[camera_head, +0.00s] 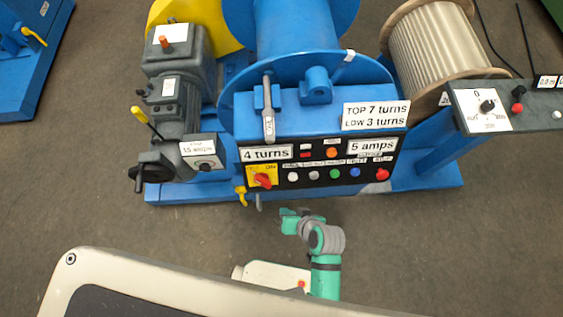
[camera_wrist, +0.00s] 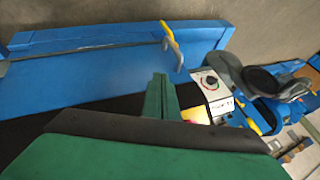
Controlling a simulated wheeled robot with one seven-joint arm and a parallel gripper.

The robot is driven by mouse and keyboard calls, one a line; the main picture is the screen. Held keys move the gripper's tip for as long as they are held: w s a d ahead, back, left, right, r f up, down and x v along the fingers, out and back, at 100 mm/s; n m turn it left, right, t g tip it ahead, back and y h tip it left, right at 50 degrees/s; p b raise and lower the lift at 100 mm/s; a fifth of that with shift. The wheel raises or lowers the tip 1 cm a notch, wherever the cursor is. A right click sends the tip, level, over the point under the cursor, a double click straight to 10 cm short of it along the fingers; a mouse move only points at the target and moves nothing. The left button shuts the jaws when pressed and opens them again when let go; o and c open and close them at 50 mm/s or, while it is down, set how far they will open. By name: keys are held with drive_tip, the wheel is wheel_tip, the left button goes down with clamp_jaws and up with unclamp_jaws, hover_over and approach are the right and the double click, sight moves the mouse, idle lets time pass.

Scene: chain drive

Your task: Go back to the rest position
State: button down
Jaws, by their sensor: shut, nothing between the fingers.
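My gripper (camera_head: 287,216) is green and small in the head view, at the end of my folded green and grey arm. It is in front of the blue winding machine (camera_head: 225,188), below its control panel (camera_head: 320,170). I cannot tell from this view how close it is to the machine. In the wrist view the green fingers (camera_wrist: 160,97) are together and empty, with a dark edge and a green surface in front of them.
The panel has a red and yellow rotary switch (camera_head: 262,180) and several push buttons. A yellow lever (camera_head: 241,195) hangs below it. A black handwheel (camera_head: 152,173) and motor stand left, a side control box (camera_head: 490,108) right. Grey floor (camera_head: 430,240) is clear at front right.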

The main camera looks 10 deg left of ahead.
drive_tip(key=s+d+r+m+t+h, duration=0.2)
drive_tip(key=s+d+r+t+h, duration=0.15)
drive_tip(key=d+r+t, duration=0.2)
drive_tip(key=s+a+r+t+h, duration=0.1)
drive_tip(key=r+t, duration=0.2)
drive_tip(key=r, duration=0.4)
drive_tip(key=s+a+r+t+h, duration=0.1)
drive_tip(key=s+a+r+t, duration=0.1)
drive_tip(key=r, duration=0.5)
drive_tip(key=shift+s+a+r+t, duration=0.2)
drive_tip(key=shift+s+r+t, duration=0.1)
drive_tip(key=shift+r+t, duration=0.15)
drive_tip(key=shift+a, duration=0.1)
